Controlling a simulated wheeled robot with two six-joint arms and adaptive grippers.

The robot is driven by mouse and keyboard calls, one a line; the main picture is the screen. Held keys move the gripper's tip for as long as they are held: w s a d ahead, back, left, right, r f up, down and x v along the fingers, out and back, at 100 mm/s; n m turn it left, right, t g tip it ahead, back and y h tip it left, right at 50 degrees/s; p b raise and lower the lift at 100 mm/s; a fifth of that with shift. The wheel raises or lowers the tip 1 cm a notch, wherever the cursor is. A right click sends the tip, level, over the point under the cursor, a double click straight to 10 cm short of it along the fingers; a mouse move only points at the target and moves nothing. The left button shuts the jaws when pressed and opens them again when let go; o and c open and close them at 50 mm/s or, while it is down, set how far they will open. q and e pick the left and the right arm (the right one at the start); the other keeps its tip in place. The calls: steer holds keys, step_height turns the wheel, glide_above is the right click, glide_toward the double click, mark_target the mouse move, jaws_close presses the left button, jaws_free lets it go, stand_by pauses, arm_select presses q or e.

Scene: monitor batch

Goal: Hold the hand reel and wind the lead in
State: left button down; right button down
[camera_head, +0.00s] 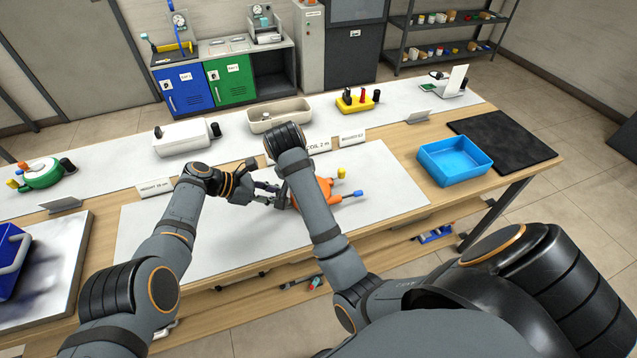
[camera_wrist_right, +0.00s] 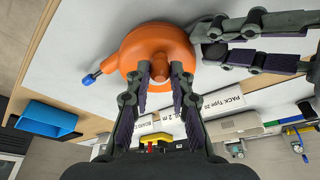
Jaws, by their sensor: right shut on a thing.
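The orange hand reel (camera_head: 325,190) stands over the white mat (camera_head: 385,185), partly hidden by my right arm in the head view. In the right wrist view it is a round orange body (camera_wrist_right: 150,42) with a short orange knob. My right gripper (camera_wrist_right: 160,75) is shut on that knob. A blue-tipped piece (camera_head: 352,194) sticks out from the reel; it also shows in the right wrist view (camera_wrist_right: 91,78). A yellow tip (camera_head: 340,172) shows behind the reel. My left gripper (camera_head: 268,193) is beside the reel, its fingers apart around a dark part at the reel's side; contact is unclear.
A blue tray (camera_head: 456,159) and a black mat (camera_head: 500,140) lie at the right. A white box (camera_head: 188,137), beige tray (camera_head: 279,115) and yellow block (camera_head: 357,101) stand along the back. Label cards (camera_head: 353,136) stand behind the reel. The white mat's front is clear.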

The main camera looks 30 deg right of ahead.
steer(key=shift+w+a+m, duration=0.2)
steer(key=shift+w+m, duration=0.05)
steer(key=shift+m, duration=0.35)
steer(key=c, duration=1.1)
jaws_free()
steer(key=shift+d, duration=0.1)
steer(key=shift+c, duration=0.2)
